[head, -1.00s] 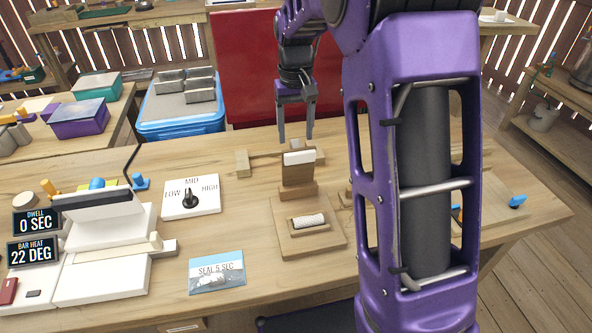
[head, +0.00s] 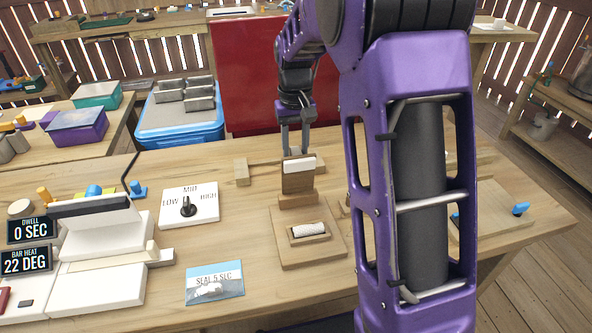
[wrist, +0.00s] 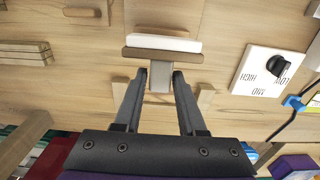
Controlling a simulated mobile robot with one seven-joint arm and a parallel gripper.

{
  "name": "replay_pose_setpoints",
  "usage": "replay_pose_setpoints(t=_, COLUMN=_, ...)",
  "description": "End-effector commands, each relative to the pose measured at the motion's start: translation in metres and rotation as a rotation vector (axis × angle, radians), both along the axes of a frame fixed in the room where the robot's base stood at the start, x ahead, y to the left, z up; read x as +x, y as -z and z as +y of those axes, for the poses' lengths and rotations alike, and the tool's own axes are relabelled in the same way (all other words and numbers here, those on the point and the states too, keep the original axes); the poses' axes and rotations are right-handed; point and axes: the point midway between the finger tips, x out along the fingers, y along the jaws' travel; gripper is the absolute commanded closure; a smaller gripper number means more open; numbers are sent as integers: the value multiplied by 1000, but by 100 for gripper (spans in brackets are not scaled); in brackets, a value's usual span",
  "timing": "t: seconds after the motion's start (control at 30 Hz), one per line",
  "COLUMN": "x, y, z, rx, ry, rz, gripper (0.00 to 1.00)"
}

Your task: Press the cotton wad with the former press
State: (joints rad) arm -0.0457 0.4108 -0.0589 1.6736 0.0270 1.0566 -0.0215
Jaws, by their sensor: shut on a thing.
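The former press (head: 297,180) is a wooden stand with a hinged top carrying a white pad (head: 300,164), raised and upright. The white cotton wad (head: 308,230) lies in a shallow cradle on the press base (head: 325,254), uncovered. My gripper (head: 296,150) is behind the press top, pointing down. In the wrist view my gripper (wrist: 160,76) has its fingertips on either side of a narrow wooden handle (wrist: 160,82) behind the white and brown press top (wrist: 165,52); it is shut on this handle. The wad is not visible in the wrist view.
A dial plate (head: 189,206) and a sealer (head: 100,245) stand to the left. A labelled pouch (head: 215,282) lies in front. A small wooden block (head: 242,172) stands left of the press. A blue cooler (head: 180,127) is behind the table.

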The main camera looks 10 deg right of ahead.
Motion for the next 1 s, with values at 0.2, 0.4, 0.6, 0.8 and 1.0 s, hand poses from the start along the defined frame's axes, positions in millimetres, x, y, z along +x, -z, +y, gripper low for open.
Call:
replay_pose_setpoints(t=0.2, x=-12, y=-2, z=0, rx=0, ry=0, rz=3, gripper=87)
replay_pose_setpoints(t=0.4, x=-19, y=-4, z=0, rx=0, ry=0, rz=3, gripper=87)
replay_pose_setpoints(t=0.6, x=-19, y=-4, z=0, rx=0, ry=0, rz=4, gripper=87)
replay_pose_setpoints(t=0.8, x=-24, y=-3, z=0, rx=0, ry=0, rz=5, gripper=87)
replay_pose_setpoints(t=1.0, x=-36, y=-3, z=0, rx=0, ry=0, rz=4, gripper=87)
